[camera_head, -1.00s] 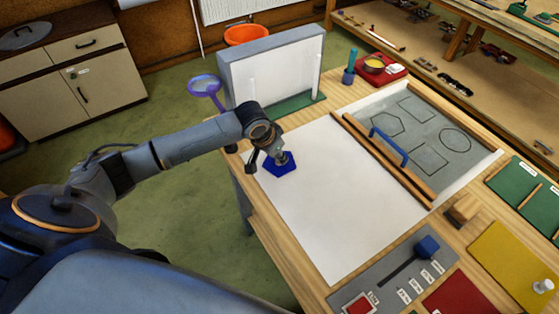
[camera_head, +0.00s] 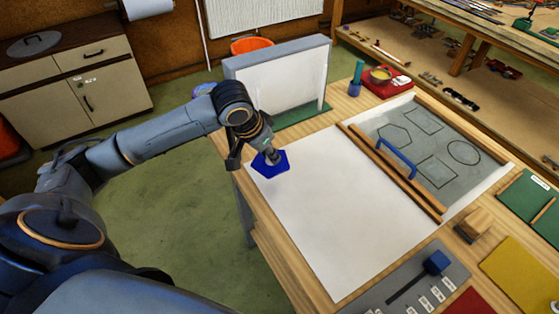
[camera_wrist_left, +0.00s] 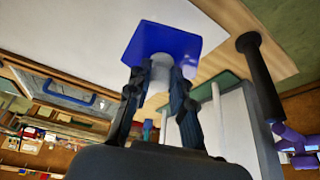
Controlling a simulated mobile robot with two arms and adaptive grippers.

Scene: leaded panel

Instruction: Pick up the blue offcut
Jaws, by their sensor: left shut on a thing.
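The blue offcut (camera_head: 272,170) is a flat, many-sided piece at the far left corner of the white sheet (camera_head: 340,205). It also shows in the left wrist view (camera_wrist_left: 163,40), with a pale grey knob on its face. My left gripper (camera_head: 270,155) is shut on it, with the fingers (camera_wrist_left: 160,72) on either side of the knob. The offcut looks slightly raised and overlaps the sheet's edge in the head view; the exact gap below it is hard to tell. My right gripper is not in view.
A white upright panel on a green base (camera_head: 303,114) stands just behind the gripper. A purple-rimmed magnifier (camera_head: 203,89) is partly hidden by my arm. Wooden bars (camera_head: 400,180) and a blue handle (camera_head: 397,158) lie right of the sheet. The sheet's middle is clear.

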